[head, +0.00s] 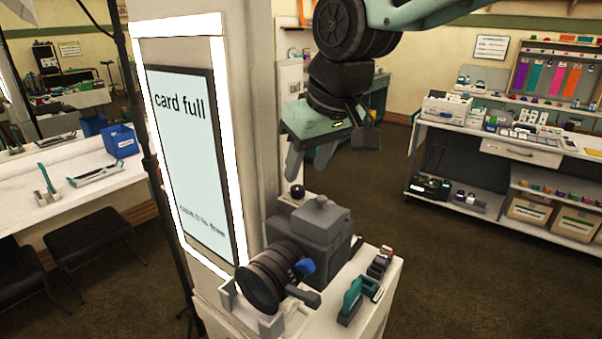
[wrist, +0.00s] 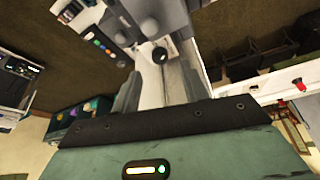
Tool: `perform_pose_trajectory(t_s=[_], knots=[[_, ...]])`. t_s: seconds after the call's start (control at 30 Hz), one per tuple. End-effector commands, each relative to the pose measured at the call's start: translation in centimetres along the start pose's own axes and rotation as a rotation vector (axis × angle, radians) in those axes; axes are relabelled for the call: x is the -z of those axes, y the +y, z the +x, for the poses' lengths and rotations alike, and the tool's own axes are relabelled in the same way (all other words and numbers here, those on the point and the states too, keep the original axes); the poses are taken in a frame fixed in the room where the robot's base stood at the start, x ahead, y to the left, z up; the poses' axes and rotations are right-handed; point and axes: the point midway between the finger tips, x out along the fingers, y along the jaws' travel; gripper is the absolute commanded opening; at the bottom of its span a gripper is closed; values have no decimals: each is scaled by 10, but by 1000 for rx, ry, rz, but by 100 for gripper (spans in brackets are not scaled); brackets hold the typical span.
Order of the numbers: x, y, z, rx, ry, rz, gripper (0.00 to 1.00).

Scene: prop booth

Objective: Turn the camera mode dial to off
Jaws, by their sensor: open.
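A dark grey camera (head: 325,232) with a large black lens (head: 262,285) stands on a white stand (head: 378,315). A small black round knob (head: 297,191), perhaps the mode dial, stands up at the camera's back left; its markings cannot be read. In the wrist view the knob (wrist: 159,55) lies ahead of the fingers, roughly centred between them, with the grey camera body (wrist: 170,14) beyond. My gripper (head: 307,168) is open, empty, pointing down above the knob and apart from it. Its two fingers (wrist: 160,90) also show in the wrist view.
A lit "card full" panel (head: 190,150) on a pillar rises close left of the camera. Small teal and dark items (head: 358,298) lie on the stand right of the camera. A laden shelf unit (head: 500,150) stands at the right. Open floor lies between.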

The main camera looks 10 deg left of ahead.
Motion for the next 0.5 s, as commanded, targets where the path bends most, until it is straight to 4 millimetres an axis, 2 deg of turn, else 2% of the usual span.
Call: perform_pose_trajectory(t_s=[0.1,0.23,0.5], knots=[[0,0,20,0,-4,-1,44],[0,0,38,0,-3,-1,44],[0,0,51,0,1,-1,44]])
